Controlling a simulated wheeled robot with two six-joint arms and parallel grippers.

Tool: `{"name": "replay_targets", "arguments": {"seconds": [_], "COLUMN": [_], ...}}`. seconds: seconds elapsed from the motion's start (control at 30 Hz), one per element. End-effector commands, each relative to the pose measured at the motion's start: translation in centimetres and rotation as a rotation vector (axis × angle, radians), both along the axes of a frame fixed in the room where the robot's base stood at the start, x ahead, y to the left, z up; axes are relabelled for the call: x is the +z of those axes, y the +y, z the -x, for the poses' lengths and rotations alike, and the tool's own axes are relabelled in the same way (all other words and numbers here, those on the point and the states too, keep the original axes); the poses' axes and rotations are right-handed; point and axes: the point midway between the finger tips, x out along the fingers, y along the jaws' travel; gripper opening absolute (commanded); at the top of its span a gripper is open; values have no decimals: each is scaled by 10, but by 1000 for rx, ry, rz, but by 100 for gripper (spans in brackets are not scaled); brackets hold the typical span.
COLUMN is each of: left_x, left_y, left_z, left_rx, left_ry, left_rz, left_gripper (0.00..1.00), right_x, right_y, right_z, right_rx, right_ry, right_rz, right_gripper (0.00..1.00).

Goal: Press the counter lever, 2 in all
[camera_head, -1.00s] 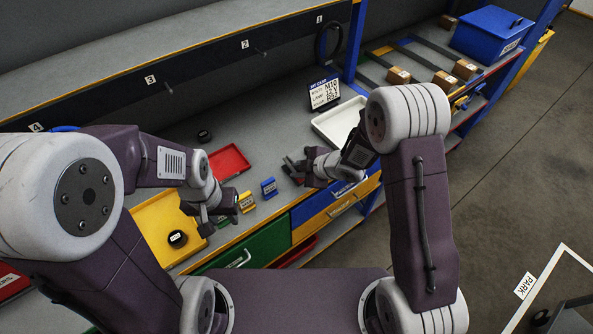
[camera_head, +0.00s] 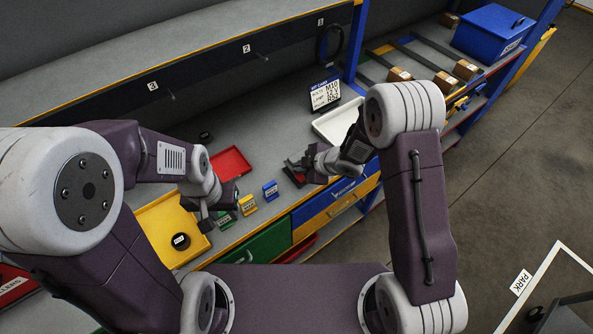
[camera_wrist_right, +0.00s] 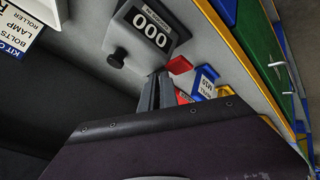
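In the head view my right gripper (camera_head: 297,166) hides most of the counter. My left gripper (camera_head: 202,219) looks open and empty beside the yellow tray.
A white tray (camera_head: 335,125) and a kit card (camera_head: 325,94) stand behind my right gripper.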

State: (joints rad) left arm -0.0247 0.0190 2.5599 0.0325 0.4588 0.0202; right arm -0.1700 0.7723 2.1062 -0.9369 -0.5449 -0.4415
Motion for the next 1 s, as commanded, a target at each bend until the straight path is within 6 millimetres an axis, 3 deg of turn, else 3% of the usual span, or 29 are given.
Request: {"name": "replay_targets", "arguments": {"seconds": [0.17, 0.63, 1.0], "left_x": [4, 49, 48], "left_y": [0, 0, 0], "left_z": [0, 0, 0], "left_rx": [0, 0, 0], "left_ry": [0, 0, 0], "left_rz": [0, 0, 0], "left_gripper": [36, 36, 36], "right_x": [4, 52, 52], "right_y": [-1, 2, 2], "right_z": [-1, -4, -4], "right_rx": [-3, 1, 0], "right_ry": [-2, -4, -3], "right_rz": [1, 0, -1], "right_gripper": [0, 0, 0]}}
